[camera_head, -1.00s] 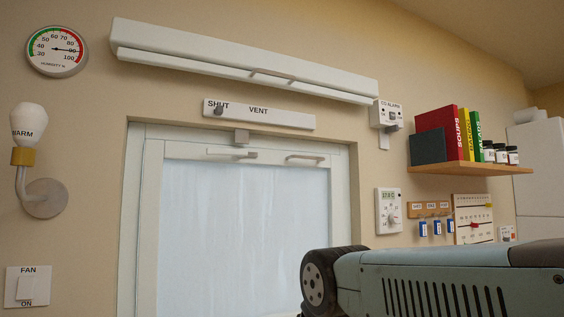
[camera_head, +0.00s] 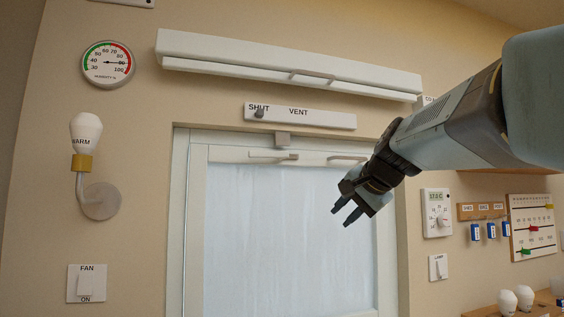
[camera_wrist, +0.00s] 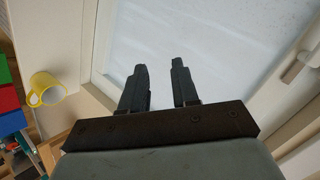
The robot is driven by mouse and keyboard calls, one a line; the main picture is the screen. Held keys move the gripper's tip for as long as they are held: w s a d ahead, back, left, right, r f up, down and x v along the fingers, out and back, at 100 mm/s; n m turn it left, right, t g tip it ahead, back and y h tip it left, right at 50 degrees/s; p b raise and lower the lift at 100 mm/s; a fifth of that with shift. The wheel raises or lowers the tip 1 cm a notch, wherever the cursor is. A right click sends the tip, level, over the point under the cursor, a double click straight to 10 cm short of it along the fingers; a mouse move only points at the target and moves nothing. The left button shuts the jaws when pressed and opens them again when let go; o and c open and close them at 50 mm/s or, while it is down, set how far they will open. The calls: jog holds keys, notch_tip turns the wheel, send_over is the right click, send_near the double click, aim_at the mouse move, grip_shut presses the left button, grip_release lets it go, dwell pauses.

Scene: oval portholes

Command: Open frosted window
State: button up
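The frosted window (camera_head: 285,240) is a pale, streaked pane in a white frame (camera_head: 198,235), and it looks closed. A lever handle (camera_head: 275,157) sits on the top rail at the left, and a bar handle (camera_head: 347,158) sits on the same rail at the right. A small grey catch (camera_head: 283,141) is above the rail. My gripper (camera_head: 344,217) is in front of the pane's upper right, below the bar handle, with fingers apart and nothing between them. In the wrist view the open fingers (camera_wrist: 161,78) point over the pane (camera_wrist: 190,40), and a handle (camera_wrist: 302,62) shows at the right.
A vent slider (camera_head: 300,116) reading SHUT and VENT and a long white blind box (camera_head: 290,65) are above. A wall lamp (camera_head: 85,140) and fan switch (camera_head: 86,284) are at left. A thermostat (camera_head: 437,213) is right. The wrist view shows a yellow mug (camera_wrist: 47,88).

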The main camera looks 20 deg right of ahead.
aim_at(352, 158)
jog(key=w+d+r+m+t+h, duration=0.1)
jog(key=w+d+r+m+t, duration=0.15)
jog(key=d+r, duration=0.5)
jog(key=w+d+r+m+t, duration=0.2)
jog(key=d+r+m, duration=0.25)
jog(key=r, duration=0.65)
jog(key=x, duration=0.9)
jog(key=d+x, duration=0.1)
jog(key=x, duration=0.4)
jog(key=shift+d, duration=0.1)
grip_shut()
